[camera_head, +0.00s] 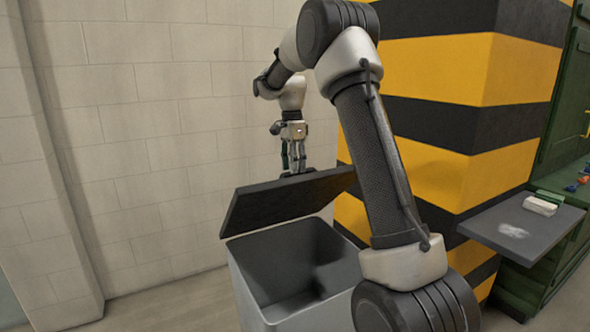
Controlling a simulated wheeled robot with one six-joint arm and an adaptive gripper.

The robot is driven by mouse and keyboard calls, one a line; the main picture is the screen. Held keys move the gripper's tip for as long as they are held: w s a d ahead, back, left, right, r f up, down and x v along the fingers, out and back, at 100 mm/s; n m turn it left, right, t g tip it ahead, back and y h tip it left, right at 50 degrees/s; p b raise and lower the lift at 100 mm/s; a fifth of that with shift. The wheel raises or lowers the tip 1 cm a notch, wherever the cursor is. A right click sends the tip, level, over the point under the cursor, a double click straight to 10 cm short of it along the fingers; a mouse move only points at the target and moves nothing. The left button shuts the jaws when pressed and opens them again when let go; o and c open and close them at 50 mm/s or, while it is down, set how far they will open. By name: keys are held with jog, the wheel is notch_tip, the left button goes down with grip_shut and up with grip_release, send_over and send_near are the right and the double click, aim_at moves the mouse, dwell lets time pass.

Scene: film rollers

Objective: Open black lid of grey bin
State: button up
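The grey bin (246,285) stands on the floor in front of the wall, its dark inside visible. Its black lid (285,203) is raised and tilted up, hinged away from the bin's mouth, with a wide gap beneath it. My gripper (293,165) points down at the lid's raised upper edge. Its fingertips are at or just behind that edge, partly hidden, so I cannot tell if they touch the lid or how far apart they are. My arm crosses in front of the bin's right side and hides part of it.
A yellow and black striped pillar (455,120) stands close on the right of the bin. The pale block wall (140,130) is behind. Floor left of the bin is clear.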

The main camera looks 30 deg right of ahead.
jog(key=w+r, duration=0.3)
jog(key=r, duration=0.3)
jog(key=shift+w, duration=0.4)
dwell(0.6)
